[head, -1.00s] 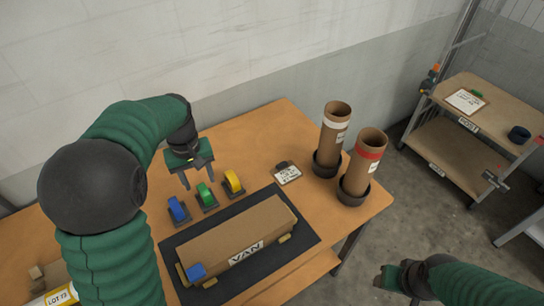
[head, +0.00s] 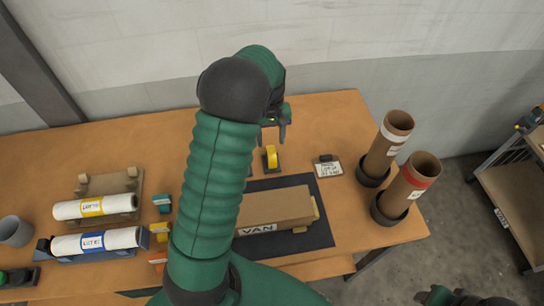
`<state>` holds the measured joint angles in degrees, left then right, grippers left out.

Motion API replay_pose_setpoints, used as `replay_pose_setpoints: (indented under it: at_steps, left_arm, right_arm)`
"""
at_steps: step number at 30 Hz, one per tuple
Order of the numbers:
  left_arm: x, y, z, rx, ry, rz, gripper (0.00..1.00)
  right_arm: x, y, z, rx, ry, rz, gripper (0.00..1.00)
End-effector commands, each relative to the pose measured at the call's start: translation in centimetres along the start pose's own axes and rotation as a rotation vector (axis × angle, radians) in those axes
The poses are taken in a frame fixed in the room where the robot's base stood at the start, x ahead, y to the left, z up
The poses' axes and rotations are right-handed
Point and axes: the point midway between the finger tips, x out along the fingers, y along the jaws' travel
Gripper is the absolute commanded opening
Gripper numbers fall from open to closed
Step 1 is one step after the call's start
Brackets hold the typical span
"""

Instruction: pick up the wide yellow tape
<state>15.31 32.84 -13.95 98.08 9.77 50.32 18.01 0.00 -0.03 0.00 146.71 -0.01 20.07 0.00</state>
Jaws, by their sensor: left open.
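The wide yellow tape (head: 271,157) stands upright in a small dark holder on the wooden table, just behind the dark mat. My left gripper (head: 272,134) is open and empty, with its fingers pointing down. In the picture it is just above the yellow tape, and I see no contact. My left arm crosses the middle of the view and hides the table to the left of the tape. My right gripper (head: 440,297) is partly in view at the bottom right edge, far from the tape, and its jaws are unclear.
A cardboard box (head: 275,208) marked VAN lies on the dark mat (head: 315,235). Two cardboard tubes stand in dark cups at the right: white-banded (head: 388,145), red-banded (head: 409,185). A label card (head: 328,168) lies nearby. Two white rolls (head: 95,206) lie at the left.

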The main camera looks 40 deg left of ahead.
Motion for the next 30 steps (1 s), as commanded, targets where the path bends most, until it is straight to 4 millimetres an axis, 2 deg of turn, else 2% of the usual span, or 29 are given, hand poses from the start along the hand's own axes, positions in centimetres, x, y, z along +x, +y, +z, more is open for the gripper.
replay_pose_setpoints:
  at_steps: [1,7,13,21,30]
  left_arm:
    - [0.8,0.0,0.1,0.0,-0.003,-0.001,0.51]
    - [2.9,-0.1,0.3,0.0,-0.003,-0.001,0.51]
    - [6.4,-0.2,0.6,-0.001,0.0,0.0,0.51]
    - [7.0,-0.1,0.6,0.0,0.001,0.001,0.5]
    - [6.9,-0.1,0.6,0.0,0.001,0.002,0.1]
  right_arm:
    - [-0.1,0.0,0.0,0.0,0.0,0.0,0.51]
    - [-0.6,0.0,-0.2,0.0,0.0,0.0,0.51]
    - [-1.2,0.0,-0.3,0.0,0.001,0.0,0.51]
    - [-1.1,0.0,-0.3,0.0,0.0,0.0,0.51]
    - [-1.1,0.0,-0.3,0.0,0.0,0.0,0.51]
